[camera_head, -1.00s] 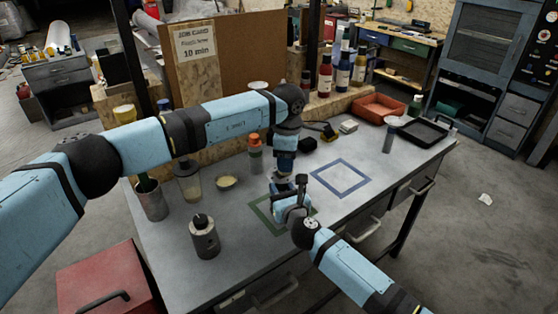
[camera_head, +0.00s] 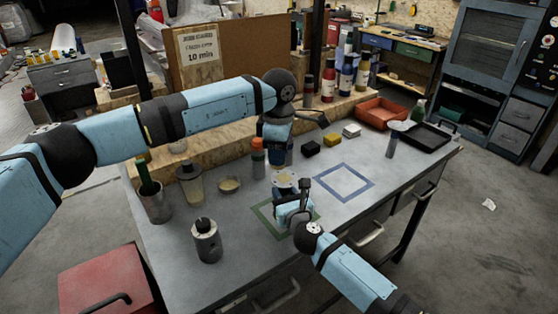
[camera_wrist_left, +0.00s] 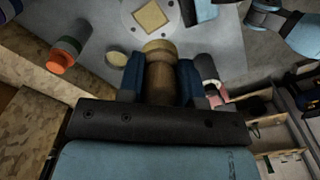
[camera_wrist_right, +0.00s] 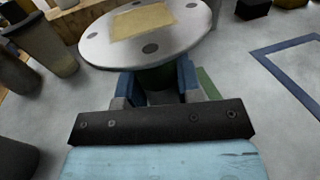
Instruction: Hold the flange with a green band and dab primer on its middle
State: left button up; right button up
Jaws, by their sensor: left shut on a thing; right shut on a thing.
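The flange (camera_head: 285,180) is a pale round disc with bolt holes and a tan square on its middle. It is large in the right wrist view (camera_wrist_right: 185,42) and partly cut off in the left wrist view (camera_wrist_left: 128,12). My right gripper (camera_head: 292,208) is shut on the flange's neck below the disc, above the green-outlined square. A dark green part shows between its fingers; I cannot tell if it is the band. My left gripper (camera_head: 282,155) is shut on a brown, round-ended tool (camera_wrist_left: 160,72), just behind the flange in the head view. The tool's working tip is hidden.
An orange-capped bottle (camera_head: 257,160), small dish (camera_head: 229,185), jar (camera_head: 190,183) and brush cup (camera_head: 153,203) stand at left. A grey canister (camera_head: 207,242) stands front left. The blue-outlined square (camera_head: 343,182) is empty. A red tray (camera_head: 380,112) and black tray (camera_head: 425,136) sit back right.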

pick_arm(q)
jog(key=shift+r, duration=1.55)
pick_arm(e)
jog(key=o, duration=1.1)
